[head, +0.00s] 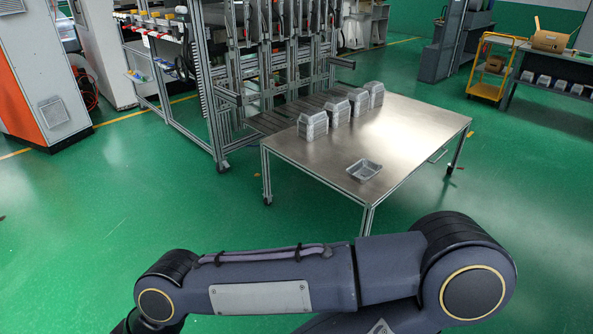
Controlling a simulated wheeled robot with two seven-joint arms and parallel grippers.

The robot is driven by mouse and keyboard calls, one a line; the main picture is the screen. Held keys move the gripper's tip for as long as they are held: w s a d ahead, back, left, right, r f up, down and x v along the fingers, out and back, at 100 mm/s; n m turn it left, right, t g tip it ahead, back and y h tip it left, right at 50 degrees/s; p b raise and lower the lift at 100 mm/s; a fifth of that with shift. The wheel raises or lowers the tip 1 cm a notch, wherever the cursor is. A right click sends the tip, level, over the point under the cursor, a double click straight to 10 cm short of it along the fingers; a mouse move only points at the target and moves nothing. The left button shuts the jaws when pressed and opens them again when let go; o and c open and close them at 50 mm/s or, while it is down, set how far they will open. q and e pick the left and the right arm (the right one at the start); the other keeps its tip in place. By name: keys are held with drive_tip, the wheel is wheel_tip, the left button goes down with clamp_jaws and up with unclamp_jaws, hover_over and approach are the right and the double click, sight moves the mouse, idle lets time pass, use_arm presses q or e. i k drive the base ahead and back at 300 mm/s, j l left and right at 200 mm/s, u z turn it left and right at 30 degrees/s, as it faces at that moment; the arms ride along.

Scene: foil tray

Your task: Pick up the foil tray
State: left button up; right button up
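A single shallow silver foil tray (364,171) lies open side up on the near part of a metal-topped table (408,128), close to its front edge. Stacks of similar foil trays, upside down, stand in a row along the table's left edge; the nearest stack (313,126) is at the front of that row. One of my arms crosses the bottom of the head view, in front of the table and apart from it. Neither gripper shows in the view.
A metal frame rack (205,85) stands against the table's left side. An orange and white cabinet (42,75) is at far left. A yellow cart (492,68) and a workbench (556,78) stand at back right. Green floor around the table's front and right is clear.

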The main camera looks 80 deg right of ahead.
sight(364, 169)
drive_tip(key=z, duration=3.35)
drive_tip(key=i+u, duration=0.2)
drive_tip(key=u, duration=0.2)
drive_tip(key=i+l+u, duration=0.15)
drive_tip(key=u, duration=0.25)
drive_tip(key=i+l+u, duration=0.2)
drive_tip(key=i+l, duration=0.25)
drive_tip(key=i+l+u, duration=0.15)
drive_tip(key=i+l, duration=0.25)
drive_tip(key=i+l+u, duration=0.2)
drive_tip(key=i+l, duration=0.15)
drive_tip(key=l, duration=0.3)
drive_tip(key=i+l, duration=0.2)
drive_tip(key=l, duration=0.15)
drive_tip(key=i+l, duration=0.2)
drive_tip(key=l, duration=0.15)
drive_tip(key=i+l, duration=0.25)
drive_tip(key=l, duration=0.1)
